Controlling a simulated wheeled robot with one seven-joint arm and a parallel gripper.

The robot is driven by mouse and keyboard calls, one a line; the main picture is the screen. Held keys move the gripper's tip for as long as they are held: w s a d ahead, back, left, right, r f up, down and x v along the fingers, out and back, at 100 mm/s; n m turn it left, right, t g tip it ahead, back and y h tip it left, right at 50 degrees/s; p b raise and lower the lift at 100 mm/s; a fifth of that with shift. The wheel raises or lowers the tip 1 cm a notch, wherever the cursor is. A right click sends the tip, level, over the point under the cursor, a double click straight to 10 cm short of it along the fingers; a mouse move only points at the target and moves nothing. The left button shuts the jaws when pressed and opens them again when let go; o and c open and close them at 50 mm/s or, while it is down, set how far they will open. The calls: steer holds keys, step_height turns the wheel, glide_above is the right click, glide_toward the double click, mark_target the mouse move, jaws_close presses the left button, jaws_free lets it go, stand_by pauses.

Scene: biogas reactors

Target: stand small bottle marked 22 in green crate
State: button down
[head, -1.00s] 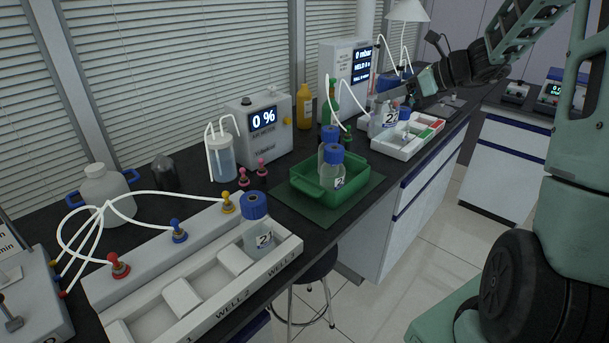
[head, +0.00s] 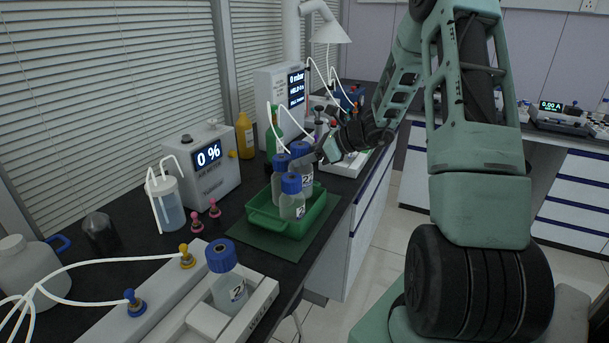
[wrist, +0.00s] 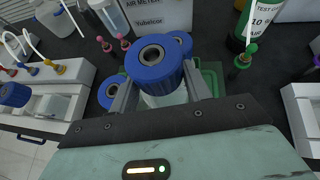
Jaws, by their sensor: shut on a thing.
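My gripper (head: 322,156) is shut on a clear small bottle (head: 307,182) with a blue cap, just below the cap. The label is only partly readable, a 2 showing. The held bottle is upright at the green crate (head: 283,227), over its right rear part. Whether its base touches the crate floor is hidden. Two similar blue-capped bottles stand in the crate, one at the front (head: 292,206) and one at the back left (head: 278,185). In the wrist view the held cap (wrist: 154,62) sits between the fingers (wrist: 160,95), the other two caps close by.
A white divided tray (head: 345,166) lies behind the crate. A green bottle (wrist: 262,25) stands near it. Another blue-capped bottle (head: 229,287) stands in the well rack at front left. The dark mat (head: 265,240) in front of the crate is clear.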

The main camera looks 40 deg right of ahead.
mark_target(306, 174)
steer(key=shift+f, duration=2.85)
steer(key=c, duration=0.9)
jaws_free()
steer(key=shift+f, duration=0.1)
steer(key=shift+c, duration=0.2)
